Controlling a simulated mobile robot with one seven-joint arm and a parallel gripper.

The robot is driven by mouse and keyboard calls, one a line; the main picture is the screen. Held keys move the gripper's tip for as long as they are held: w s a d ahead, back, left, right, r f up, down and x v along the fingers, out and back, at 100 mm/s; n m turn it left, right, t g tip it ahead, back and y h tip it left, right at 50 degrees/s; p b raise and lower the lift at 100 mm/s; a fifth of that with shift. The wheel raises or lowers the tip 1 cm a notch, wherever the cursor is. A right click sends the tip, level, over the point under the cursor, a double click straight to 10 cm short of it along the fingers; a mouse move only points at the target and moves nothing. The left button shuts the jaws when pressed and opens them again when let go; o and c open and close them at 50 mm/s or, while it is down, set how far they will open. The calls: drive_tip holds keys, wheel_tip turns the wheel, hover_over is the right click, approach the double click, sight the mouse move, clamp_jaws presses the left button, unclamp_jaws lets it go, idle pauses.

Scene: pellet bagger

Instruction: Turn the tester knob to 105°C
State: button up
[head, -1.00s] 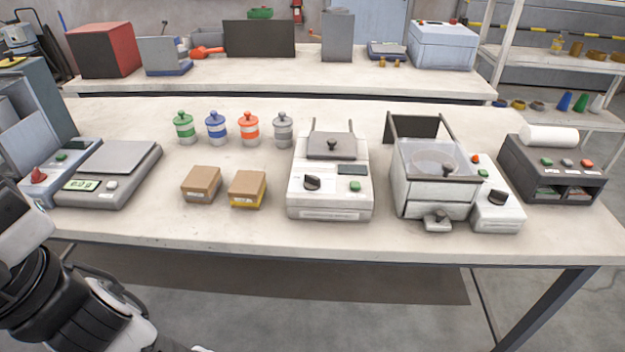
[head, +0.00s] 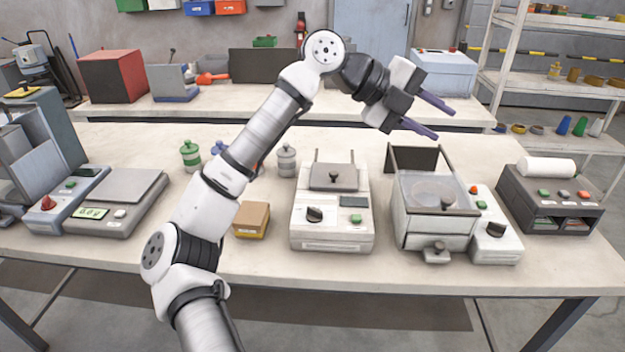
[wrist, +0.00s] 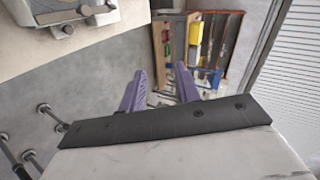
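A white tester-like unit (head: 332,228) with a hinged grey lid stands mid-bench in the head view. Its black knob (head: 314,214) is at the front left, beside a dark display (head: 354,201) and a green button (head: 356,218). The knob's marks are too small to read. My gripper (head: 445,124) is raised high above the bench, up and to the right of this unit and far from the knob. Its two purple fingers are apart with nothing between them. The fingers also show in the wrist view (wrist: 160,72), which does not show the knob clearly.
Right of the unit stands a clear-lidded machine (head: 434,200) with another black knob (head: 496,229). A dark printer-like box (head: 550,195) is farther right. A scale (head: 118,205) stands left, and a cardboard box (head: 251,219) sits nearby. My arm hides some jars.

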drive_tip(key=w+a+f+n+y, duration=0.3)
drive_tip(key=w+a+f+y, duration=0.1)
drive_tip(key=f, duration=0.2)
drive_tip(key=n+y+p, duration=0.1)
drive_tip(key=n+y, duration=0.6)
drive_tip(key=y, duration=0.2)
hover_over(312, 207)
wheel_tip(312, 207, down, 7)
wheel_tip(312, 207, down, 14)
drive_tip(key=p, duration=0.4)
drive_tip(key=shift+r, duration=0.2)
clamp_jaws()
